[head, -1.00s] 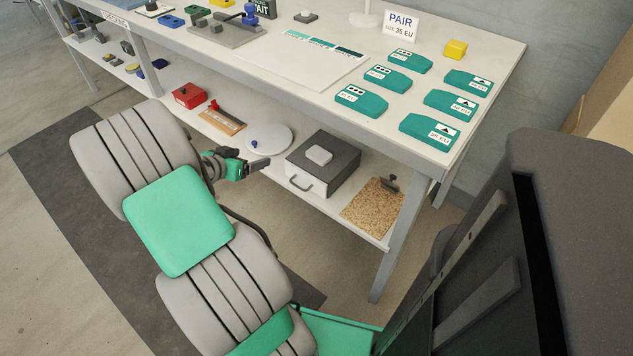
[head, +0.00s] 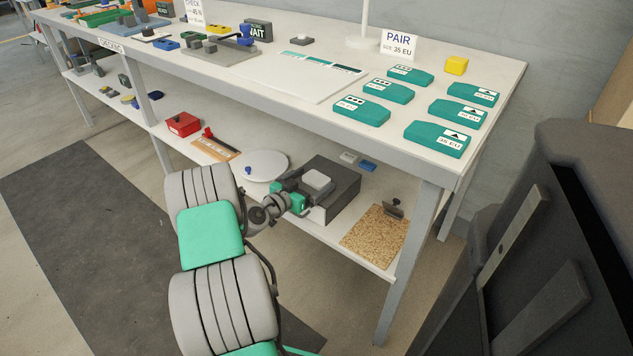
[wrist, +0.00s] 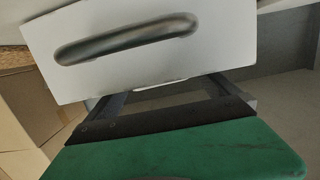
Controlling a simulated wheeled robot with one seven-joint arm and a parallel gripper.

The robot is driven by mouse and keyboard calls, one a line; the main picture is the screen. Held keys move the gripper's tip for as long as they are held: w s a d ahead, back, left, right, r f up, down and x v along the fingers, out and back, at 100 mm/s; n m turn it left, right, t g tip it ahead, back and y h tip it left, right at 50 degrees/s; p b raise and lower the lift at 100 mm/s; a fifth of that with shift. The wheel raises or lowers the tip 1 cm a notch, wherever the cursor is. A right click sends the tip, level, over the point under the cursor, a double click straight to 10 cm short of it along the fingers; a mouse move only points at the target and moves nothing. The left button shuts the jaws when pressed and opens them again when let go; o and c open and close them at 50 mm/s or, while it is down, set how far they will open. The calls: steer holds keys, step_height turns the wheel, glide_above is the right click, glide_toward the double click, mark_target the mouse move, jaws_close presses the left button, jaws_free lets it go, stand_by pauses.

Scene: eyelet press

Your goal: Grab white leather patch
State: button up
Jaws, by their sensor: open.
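A small white rounded piece, which looks like the white leather patch (head: 318,179), lies on top of the dark-topped box (head: 345,185) on the lower shelf. My gripper (head: 303,190) is at the front left of this box, close to the patch but apart from it as far as I can tell. Its fingertips are partly hidden in the head view. In the wrist view my gripper (wrist: 168,97) is open with nothing between the fingers. The box's white front with its curved metal handle (wrist: 125,38) fills the upper part there; the patch is not visible in it.
On the lower shelf are a white round disc (head: 263,165), a red box (head: 183,124), a cork clipboard (head: 375,237) and a small blue block (head: 368,166). The tabletop (head: 300,110) overhangs the shelf. A table leg (head: 410,260) stands to the right.

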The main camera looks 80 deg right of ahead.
steer(key=shift+c, duration=0.2)
steer(key=c, duration=1.4)
steer(key=shift+r, duration=0.1)
